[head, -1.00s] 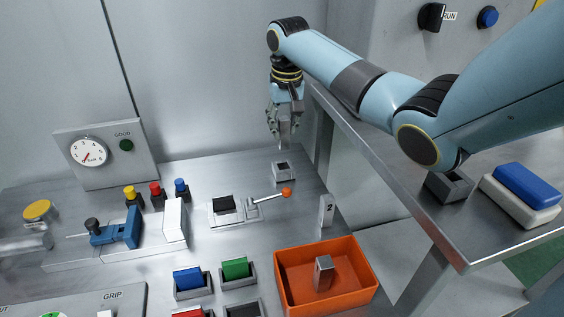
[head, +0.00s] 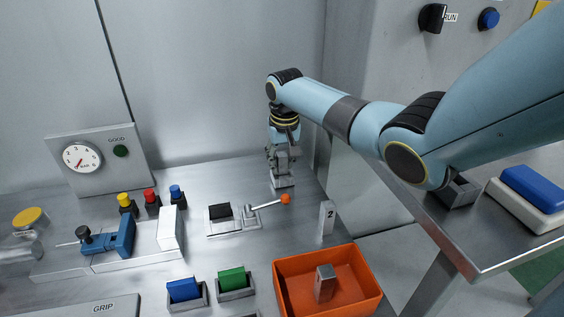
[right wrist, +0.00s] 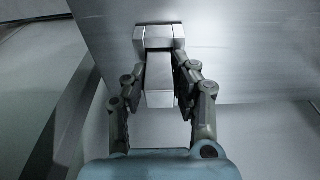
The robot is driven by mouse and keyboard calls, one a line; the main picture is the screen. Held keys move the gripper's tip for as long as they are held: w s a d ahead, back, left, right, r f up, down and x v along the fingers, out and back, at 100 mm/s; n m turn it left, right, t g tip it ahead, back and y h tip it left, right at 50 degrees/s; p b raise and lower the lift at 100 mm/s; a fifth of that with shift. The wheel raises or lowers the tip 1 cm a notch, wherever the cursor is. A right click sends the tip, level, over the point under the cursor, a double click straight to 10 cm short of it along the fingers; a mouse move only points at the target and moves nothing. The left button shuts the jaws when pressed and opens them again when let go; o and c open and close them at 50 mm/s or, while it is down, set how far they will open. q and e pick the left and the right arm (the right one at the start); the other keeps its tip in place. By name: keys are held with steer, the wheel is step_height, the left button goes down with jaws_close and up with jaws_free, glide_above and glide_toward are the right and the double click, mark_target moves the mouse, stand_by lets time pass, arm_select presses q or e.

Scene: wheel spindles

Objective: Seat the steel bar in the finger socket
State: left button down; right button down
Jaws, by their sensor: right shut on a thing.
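My right gripper (head: 281,170) points down over the small grey finger socket (head: 283,184) at the back of the steel table. In the right wrist view, my right gripper (right wrist: 160,80) is shut on the steel bar (right wrist: 158,78), one finger on each side. The bar's far end meets the finger socket (right wrist: 158,34) and lines up with it. I cannot tell how deep the bar sits, because the bar and the fingers hide the opening. My left gripper is not in view.
A lever with an orange knob (head: 285,199) stands close in front of the socket. Near it are a post marked 2 (head: 326,217) and an orange bin (head: 359,266) holding a steel block (head: 325,284). A side bench (head: 470,245) lies at right.

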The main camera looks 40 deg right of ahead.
steer(key=c, duration=1.1)
jaws_free()
steer(key=shift+f, duration=0.1)
steer(key=shift+o, duration=0.2)
step_height(320, 180, up, 12)
steer(key=s+p, duration=0.1)
steer(key=p, duration=0.1)
steer(key=shift+s+a, duration=0.3)
steer(key=shift+a, duration=0.15)
